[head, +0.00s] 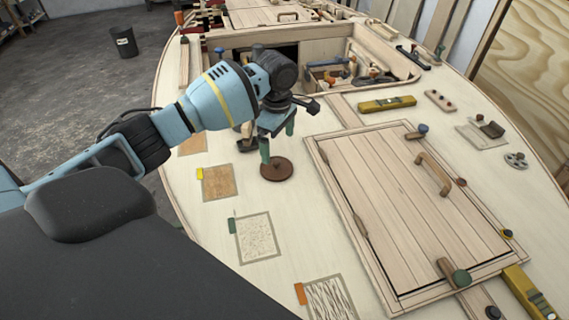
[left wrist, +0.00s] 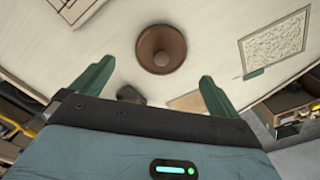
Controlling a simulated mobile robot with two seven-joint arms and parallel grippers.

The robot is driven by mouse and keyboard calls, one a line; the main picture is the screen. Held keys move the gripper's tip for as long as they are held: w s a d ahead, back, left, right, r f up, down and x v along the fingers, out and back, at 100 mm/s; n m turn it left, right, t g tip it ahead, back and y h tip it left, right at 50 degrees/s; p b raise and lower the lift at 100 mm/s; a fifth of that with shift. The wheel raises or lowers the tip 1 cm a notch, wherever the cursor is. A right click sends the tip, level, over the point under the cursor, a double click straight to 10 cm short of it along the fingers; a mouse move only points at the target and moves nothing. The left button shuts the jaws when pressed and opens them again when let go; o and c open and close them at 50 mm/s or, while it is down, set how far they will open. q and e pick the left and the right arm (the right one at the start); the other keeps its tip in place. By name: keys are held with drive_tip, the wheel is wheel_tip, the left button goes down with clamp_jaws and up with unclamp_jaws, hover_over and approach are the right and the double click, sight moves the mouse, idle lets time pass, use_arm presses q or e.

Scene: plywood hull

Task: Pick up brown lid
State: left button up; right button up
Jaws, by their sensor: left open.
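The brown lid (head: 277,169) is a round disc with a raised middle, lying flat on the pale deck. In the left wrist view the brown lid (left wrist: 161,49) shows whole, ahead of and between the fingertips. My left gripper (head: 277,145) is over the deck right by the lid, with its green fingers pointing down. In the left wrist view the left gripper (left wrist: 155,80) has its fingers wide apart with nothing between them. I cannot tell the exact height of the fingertips above the deck. My right gripper is not in view.
A plank hatch (head: 400,215) with a wooden handle lies right of the lid. Sample patches (head: 220,183) lie to the left and front. A small dark object (left wrist: 130,94) sits near the fingers. A yellow level (head: 387,104) lies farther back, near an open well (head: 345,50).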

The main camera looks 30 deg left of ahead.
sight(276, 161)
use_arm(q)
drive_tip(key=shift+s+a+f, duration=0.1)
drive_tip(key=shift+s+f, duration=0.1)
drive_tip(key=shift+a+f+b, duration=0.2)
drive_tip(key=shift+f+b, duration=0.4)
drive_tip(key=shift+f, duration=3.15)
drive_tip(key=c, duration=0.8)
